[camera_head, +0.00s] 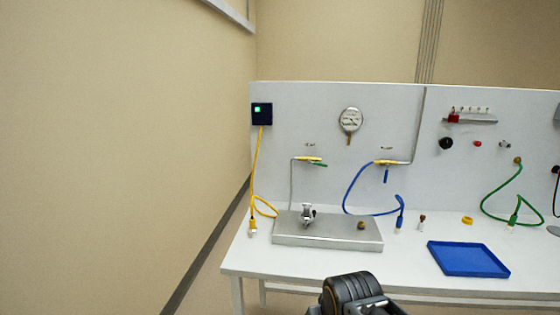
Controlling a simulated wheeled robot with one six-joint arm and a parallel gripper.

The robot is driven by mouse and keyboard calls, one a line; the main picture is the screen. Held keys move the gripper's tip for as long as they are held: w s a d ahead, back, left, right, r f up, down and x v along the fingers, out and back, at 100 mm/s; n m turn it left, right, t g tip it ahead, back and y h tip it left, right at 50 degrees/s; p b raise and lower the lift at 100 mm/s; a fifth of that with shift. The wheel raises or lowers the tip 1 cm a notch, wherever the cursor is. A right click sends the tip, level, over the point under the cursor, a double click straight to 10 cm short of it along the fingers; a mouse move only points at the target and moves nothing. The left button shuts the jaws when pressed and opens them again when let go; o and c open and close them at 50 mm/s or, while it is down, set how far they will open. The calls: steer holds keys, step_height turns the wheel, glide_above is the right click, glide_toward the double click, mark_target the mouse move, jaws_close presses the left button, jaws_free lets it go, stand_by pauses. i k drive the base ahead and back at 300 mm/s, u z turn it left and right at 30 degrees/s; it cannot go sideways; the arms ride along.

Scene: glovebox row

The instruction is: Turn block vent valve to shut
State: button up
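A grey metal block (330,237) lies on the left part of the white bench. A small silver valve-like fitting (307,213) stands on its left half, and a small brass-coloured fitting (361,226) sits near its right end. Two small valves with yellow parts are on the upright panel behind: one with a green piece (312,160) and one with a blue piece (386,164). Their labels are too small to read, so I cannot tell which is the block vent valve, or its setting. Only a dark part of my arm shows at the bottom; my gripper's fingers are not visible.
A blue tray (467,270) lies on the bench at right, with a yellow ring (467,220) behind it. A yellow cable (258,170), a blue hose (347,190) and a green hose (490,197) hang from the panel. A round gauge (350,120) is above. A wall is at left.

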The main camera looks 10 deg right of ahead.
mark_target(318, 164)
steer(key=z, duration=0.05)
steer(key=i, duration=1.2)
steer(key=z, duration=0.4)
